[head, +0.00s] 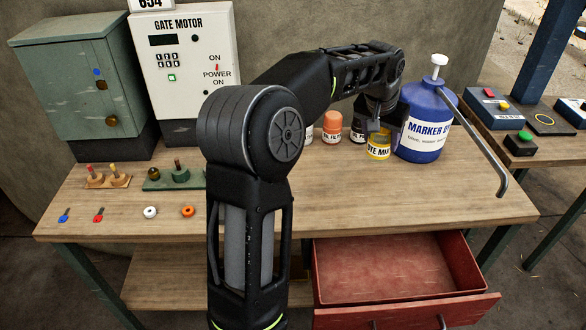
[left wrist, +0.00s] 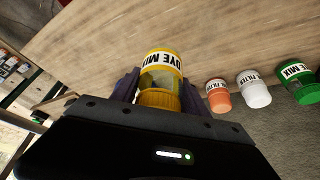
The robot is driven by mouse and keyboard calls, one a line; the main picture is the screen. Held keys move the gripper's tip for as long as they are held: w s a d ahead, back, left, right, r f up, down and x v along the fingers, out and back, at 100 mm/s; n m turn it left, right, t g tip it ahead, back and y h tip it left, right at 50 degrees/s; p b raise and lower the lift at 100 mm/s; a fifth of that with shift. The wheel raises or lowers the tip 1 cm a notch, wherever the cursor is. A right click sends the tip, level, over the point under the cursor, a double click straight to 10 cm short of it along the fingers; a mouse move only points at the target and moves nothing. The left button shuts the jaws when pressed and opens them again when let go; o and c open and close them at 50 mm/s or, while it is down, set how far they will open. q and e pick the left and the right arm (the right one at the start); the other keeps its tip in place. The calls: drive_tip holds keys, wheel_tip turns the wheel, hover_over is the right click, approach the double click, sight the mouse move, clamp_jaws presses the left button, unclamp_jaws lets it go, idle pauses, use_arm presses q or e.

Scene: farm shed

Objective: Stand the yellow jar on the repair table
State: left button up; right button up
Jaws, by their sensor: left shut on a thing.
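The yellow jar (head: 378,147), labelled DYE MIX, is at the right part of the wooden table (head: 330,185) in the head view, just left of a blue jug. My left gripper (head: 374,124) reaches it from above and is shut on it. In the left wrist view, the yellow jar (left wrist: 160,72) sits between the two dark fingers of my left gripper (left wrist: 158,90). I cannot tell whether its base touches the wood. My right gripper is not in view.
A blue marker jug (head: 425,125) with a long spout stands close right of the jar. An orange jar (head: 332,124) and other jars stand behind left. A red drawer (head: 400,270) is open at the front. A second table (head: 545,148) is at right. The front middle is clear.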

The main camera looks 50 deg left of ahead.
sight(374, 153)
use_arm(q)
drive_tip(key=shift+w+f, duration=0.1)
drive_tip(key=shift+f, duration=3.1)
drive_tip(key=shift+f, duration=1.85)
drive_tip(key=shift+f, duration=0.2)
drive_tip(key=o, duration=1.4)
drive_tip(key=shift+c, duration=0.2)
drive_tip(key=shift+r, duration=0.15)
drive_tip(key=shift+r, duration=0.2)
drive_tip(key=v, duration=1.2)
